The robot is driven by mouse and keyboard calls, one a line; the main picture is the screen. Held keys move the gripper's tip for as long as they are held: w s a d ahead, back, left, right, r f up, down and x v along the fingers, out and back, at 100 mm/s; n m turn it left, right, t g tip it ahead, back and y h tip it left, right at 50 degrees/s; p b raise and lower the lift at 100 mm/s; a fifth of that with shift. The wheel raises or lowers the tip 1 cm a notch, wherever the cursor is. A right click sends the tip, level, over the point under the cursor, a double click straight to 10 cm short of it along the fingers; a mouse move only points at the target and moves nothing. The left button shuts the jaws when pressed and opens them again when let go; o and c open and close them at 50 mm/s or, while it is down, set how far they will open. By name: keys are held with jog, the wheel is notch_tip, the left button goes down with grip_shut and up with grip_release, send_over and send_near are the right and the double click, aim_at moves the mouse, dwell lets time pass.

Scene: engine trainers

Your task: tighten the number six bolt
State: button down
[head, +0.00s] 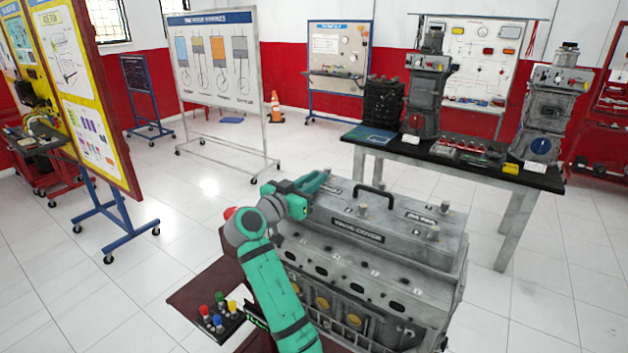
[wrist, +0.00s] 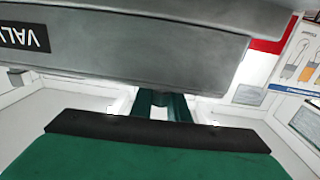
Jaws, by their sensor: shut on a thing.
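The grey engine block (head: 350,285) stands in front of me, with a grey valve cover (head: 385,225) on top. The valve cover also shows close up in the wrist view (wrist: 150,45), its lettering upside down. Silver bolts stand on the cover, one near the middle of its front side (head: 362,209) and one at the right (head: 433,232). I cannot read any bolt number.
A black carrying handle (head: 373,193) rises from the cover. A dark red side tray (head: 205,285) holds small parts with coloured tops. A bench (head: 400,150) with engine parts stands behind. White floor lies open to the left.

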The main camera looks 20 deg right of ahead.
aim_at(320, 194)
jog(key=m+g+h, duration=0.1)
jog(key=m+g, duration=0.1)
jog(key=g, duration=0.1)
jog(key=s+m+g+h, duration=0.1)
jog(key=m+g, duration=0.1)
jog(key=g, duration=0.1)
jog(key=s+m+g+h, duration=0.1)
jog(key=m+g, duration=0.1)
jog(key=shift+d+g, duration=0.3)
jog(key=shift+g, duration=0.1)
jog(key=shift+s+r+m+g, duration=0.1)
jog(key=shift+s+m+g, duration=0.15)
jog(key=shift+m+g, duration=0.8)
jog(key=shift+s+m+g, duration=0.25)
jog(key=shift+m+g, duration=0.3)
jog(key=shift+g, duration=0.9)
jog(key=shift+s+m+g+y, duration=0.25)
jog(key=shift+m+g, duration=0.35)
jog(key=shift+g, duration=0.3)
jog(key=c, duration=1.7)
grip_release()
jog(key=shift+v, duration=3.8)
jog(key=shift+w, duration=0.1)
